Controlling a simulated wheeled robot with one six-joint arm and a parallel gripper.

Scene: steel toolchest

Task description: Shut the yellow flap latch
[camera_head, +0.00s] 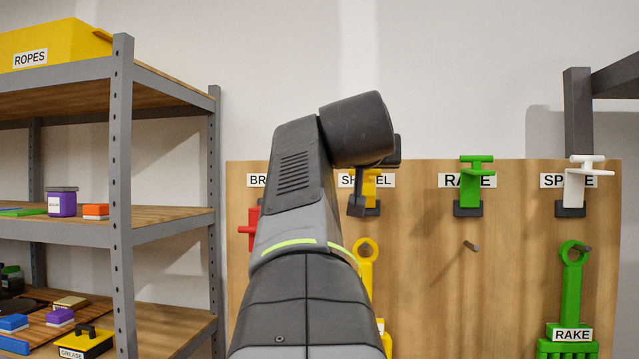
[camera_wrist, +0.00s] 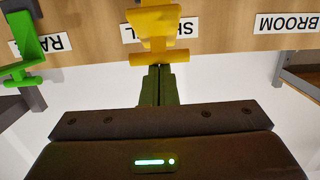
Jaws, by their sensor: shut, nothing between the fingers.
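The yellow flap latch (camera_wrist: 163,20) is at the top middle of the wrist view, which shows the board upside down. Its crossbar faces my gripper (camera_wrist: 157,70). My gripper is shut and empty, with its fingertips at or just short of the crossbar; I cannot tell whether they touch. In the head view the yellow latch (camera_head: 371,191) sits by the shovel label, partly hidden behind my arm. My gripper is mostly hidden there too. The yellow shovel (camera_head: 366,270) hangs below the latch. I cannot tell the flap's exact angle.
A green latch (camera_head: 476,172) and a white latch (camera_head: 577,185) are to the right, and a red latch (camera_head: 249,229) to the left. A green rake (camera_head: 572,290) hangs at the right. A bare peg (camera_head: 471,246) sticks out of the board. A loaded shelf (camera_head: 122,180) stands left.

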